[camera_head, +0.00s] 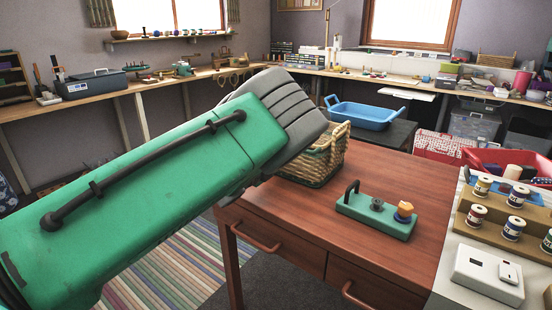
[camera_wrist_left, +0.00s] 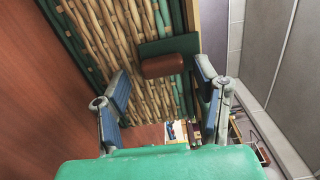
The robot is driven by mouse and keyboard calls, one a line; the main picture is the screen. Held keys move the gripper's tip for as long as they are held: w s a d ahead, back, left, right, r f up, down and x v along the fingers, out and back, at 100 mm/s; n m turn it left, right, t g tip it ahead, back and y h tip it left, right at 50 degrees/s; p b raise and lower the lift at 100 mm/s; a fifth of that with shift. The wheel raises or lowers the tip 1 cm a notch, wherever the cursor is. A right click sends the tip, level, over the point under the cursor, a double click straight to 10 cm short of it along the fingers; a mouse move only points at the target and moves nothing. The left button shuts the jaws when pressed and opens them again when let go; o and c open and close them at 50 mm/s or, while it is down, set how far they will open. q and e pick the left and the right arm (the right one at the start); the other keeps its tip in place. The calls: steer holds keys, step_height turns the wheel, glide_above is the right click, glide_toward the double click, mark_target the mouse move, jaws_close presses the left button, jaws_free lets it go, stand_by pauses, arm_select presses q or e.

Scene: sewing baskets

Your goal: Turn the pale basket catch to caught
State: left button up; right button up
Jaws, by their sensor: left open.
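The pale wicker basket (camera_head: 325,162) stands on the red-brown table, partly hidden behind my left arm in the head view. In the left wrist view its woven side (camera_wrist_left: 125,45) fills the upper middle. A dark green plate with a brown block, seemingly the catch (camera_wrist_left: 168,66), sits on that side. My left gripper (camera_wrist_left: 163,80) is open, with one blue-grey finger on each side of the brown block. I see no clear contact between the fingers and the block. The left fingers are hidden by my arm in the head view. My right gripper is not in view.
A green board (camera_head: 352,211) with a black handle and knobs lies on the table (camera_head: 300,225) right of the basket. A spool rack (camera_head: 500,213) and a white box (camera_head: 487,272) stand further right. A blue tub (camera_head: 363,117) is behind the basket.

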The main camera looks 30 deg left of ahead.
arm_select(q)
steer(key=s, duration=1.2)
steer(key=shift+a+f, duration=0.1)
steer(key=shift+a, duration=0.2)
steer(key=shift+w, duration=0.1)
